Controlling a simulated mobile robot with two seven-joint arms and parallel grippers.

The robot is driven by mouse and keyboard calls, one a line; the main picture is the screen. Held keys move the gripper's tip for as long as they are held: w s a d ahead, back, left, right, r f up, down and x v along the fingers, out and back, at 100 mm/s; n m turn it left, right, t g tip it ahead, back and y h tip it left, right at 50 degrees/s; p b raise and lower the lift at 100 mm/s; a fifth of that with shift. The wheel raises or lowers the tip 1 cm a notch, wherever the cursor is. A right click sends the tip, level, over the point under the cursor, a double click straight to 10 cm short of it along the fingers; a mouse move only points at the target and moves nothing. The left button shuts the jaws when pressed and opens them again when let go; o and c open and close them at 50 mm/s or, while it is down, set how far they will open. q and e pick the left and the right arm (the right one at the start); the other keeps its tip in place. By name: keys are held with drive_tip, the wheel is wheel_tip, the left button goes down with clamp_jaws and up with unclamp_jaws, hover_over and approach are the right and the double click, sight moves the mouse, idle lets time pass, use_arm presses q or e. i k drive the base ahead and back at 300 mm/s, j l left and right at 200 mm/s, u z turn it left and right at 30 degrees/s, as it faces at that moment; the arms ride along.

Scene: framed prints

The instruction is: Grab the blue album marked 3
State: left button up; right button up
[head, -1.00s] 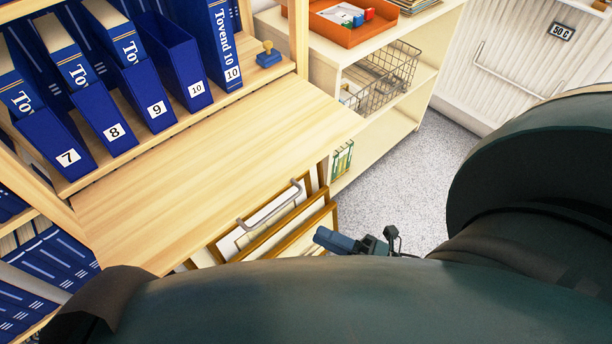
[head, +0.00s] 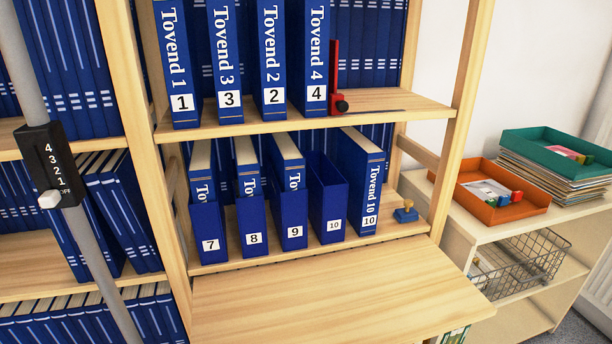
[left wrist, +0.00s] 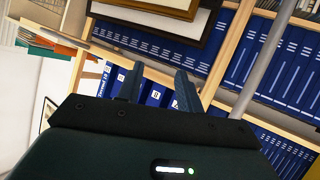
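The blue album marked 3 (head: 228,60) stands upright on the upper shelf in the head view, its spine reading "Tovend 3". It is between the album marked 1 (head: 178,60) on its left and the album marked 2 (head: 271,60) on its right. The album marked 4 (head: 313,60) is further right. My left gripper (left wrist: 157,76) shows in the left wrist view with its two fingers apart and nothing held between them. Blue albums, one reading "Tovend 10" (left wrist: 103,78), are behind it. No gripper shows in the head view.
Below, albums marked 7 (head: 208,232) to 10 stand on a lower shelf (head: 250,262) above a bare wooden board (head: 330,295). A red bookend (head: 336,80) stands right of album 4. A grey pole with a switch box (head: 52,165) crosses the left side. An orange tray (head: 500,210) is right.

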sight(221, 14)
drive_tip(key=k, duration=0.9)
